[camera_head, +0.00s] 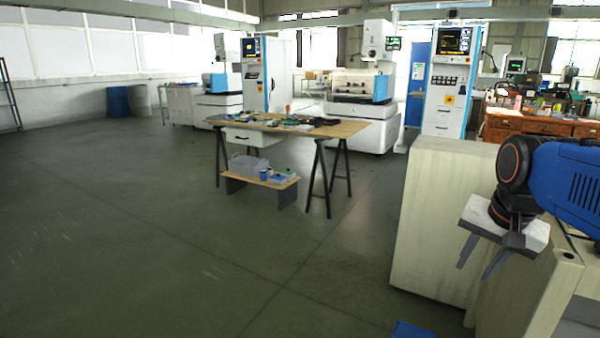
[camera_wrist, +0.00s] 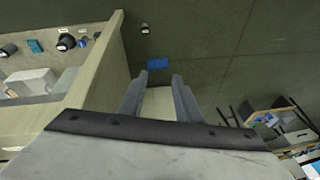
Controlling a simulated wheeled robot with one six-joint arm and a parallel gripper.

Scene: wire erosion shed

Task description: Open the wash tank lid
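My gripper (camera_head: 474,270) hangs at the right of the head view on my blue arm, its two grey fingers apart and pointing down. In the wrist view the fingers (camera_wrist: 158,82) are also apart, with nothing between them. In the head view they show in front of a cream, box-like body (camera_head: 435,220). A cream wall (camera_wrist: 100,65) in the wrist view seems to be part of it. I cannot tell which part is the wash tank lid, or whether it is open or shut. My arm hides part of this area.
A wooden-topped table (camera_head: 345,128) on black trestles stands mid-room, with a low bench (camera_head: 240,173) beneath. Machines stand behind it. A brown workbench (camera_head: 500,125) is at the back right. A blue item (camera_head: 412,330) lies low at the front. The floor at left is clear.

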